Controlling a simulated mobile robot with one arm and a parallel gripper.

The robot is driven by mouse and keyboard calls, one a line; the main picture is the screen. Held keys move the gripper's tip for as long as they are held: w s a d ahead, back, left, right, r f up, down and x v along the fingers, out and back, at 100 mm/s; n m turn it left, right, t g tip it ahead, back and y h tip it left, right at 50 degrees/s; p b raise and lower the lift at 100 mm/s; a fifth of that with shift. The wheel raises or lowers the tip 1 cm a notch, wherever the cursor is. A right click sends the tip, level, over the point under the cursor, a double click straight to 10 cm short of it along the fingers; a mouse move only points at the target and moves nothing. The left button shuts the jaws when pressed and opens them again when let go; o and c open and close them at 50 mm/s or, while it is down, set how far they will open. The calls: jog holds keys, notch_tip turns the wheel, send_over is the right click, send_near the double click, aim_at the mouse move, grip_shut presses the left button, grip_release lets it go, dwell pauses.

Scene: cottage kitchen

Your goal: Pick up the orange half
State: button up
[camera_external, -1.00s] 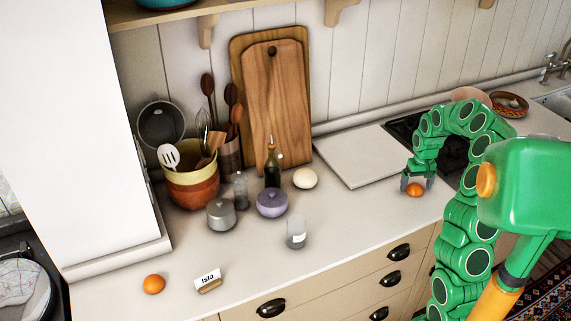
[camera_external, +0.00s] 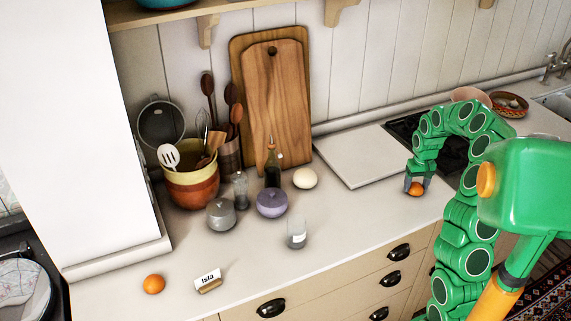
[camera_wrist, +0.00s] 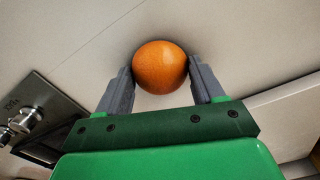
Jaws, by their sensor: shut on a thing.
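An orange, rounded fruit piece, the orange half (camera_external: 415,189), is at the right of the counter in the external view. It also shows in the wrist view (camera_wrist: 160,67), between the two grey fingers. My gripper (camera_external: 415,186) points down and is shut on it, with one finger on each side. The orange half is at or very near the counter top; I cannot tell whether it touches. Its cut face does not show. A second orange round thing (camera_external: 154,284) lies at the front left of the counter, far from my gripper.
A white board (camera_external: 365,155) lies behind my gripper, with a dark stove top (camera_external: 407,127) beside it. A glass jar (camera_external: 297,233), a purple pot (camera_external: 272,203), a grey pot (camera_external: 221,215) and a name sign (camera_external: 208,281) stand leftward. The counter between jar and gripper is clear.

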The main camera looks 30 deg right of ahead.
notch_tip(320, 180, up, 3)
jog(key=s+a+r, duration=0.6)
jog(key=s+r, duration=0.3)
jog(key=s, duration=0.3)
jog(key=shift+a+r, duration=0.3)
jog(key=shift+a, duration=0.05)
